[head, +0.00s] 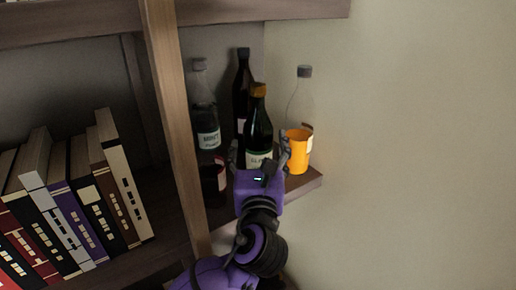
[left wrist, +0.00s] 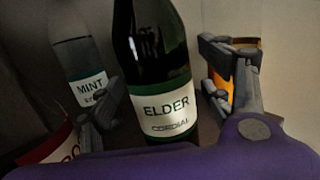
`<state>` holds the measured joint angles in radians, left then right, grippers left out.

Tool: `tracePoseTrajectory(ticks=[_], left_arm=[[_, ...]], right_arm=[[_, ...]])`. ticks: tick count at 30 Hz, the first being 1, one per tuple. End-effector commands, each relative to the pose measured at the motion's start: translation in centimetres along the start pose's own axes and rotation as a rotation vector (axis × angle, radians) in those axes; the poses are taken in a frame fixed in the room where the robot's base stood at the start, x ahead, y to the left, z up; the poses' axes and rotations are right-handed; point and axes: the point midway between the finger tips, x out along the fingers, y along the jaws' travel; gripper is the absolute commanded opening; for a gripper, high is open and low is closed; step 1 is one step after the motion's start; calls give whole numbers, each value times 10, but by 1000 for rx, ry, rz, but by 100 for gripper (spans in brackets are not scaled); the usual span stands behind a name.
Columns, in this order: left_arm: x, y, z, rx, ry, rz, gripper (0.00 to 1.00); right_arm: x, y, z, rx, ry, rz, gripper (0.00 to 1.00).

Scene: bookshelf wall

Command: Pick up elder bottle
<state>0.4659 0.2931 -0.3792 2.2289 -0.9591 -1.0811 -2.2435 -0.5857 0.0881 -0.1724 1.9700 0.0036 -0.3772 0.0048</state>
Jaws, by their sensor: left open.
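The elder bottle (head: 258,128) is dark with an orange-brown cap and a white and green label. It stands upright on the shelf among other bottles. In the left wrist view the elder bottle (left wrist: 153,60) shows its "ELDER CORDIAL" label between my fingers. My left gripper (head: 262,150) is in front of the bottle with its fingers spread on both sides; in the left wrist view the gripper (left wrist: 160,100) is open around the bottle's lower part. Whether a finger touches the glass I cannot tell. My right gripper is not in view.
A mint bottle (head: 206,125) stands to the left, with a red-labelled item (head: 214,178) in front of it. A dark bottle (head: 242,85) is behind.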

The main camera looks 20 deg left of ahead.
Motion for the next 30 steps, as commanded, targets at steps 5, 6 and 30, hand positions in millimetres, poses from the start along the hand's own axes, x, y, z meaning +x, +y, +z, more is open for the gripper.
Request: tracePoseTrajectory(ticks=[5,6,30], left_arm=[[0,0,0,0,1,0,71],[0,0,0,0,0,0,66],[0,0,5,-1,-5,-1,0]], right_arm=[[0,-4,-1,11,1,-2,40],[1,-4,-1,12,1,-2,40],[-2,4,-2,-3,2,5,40]])
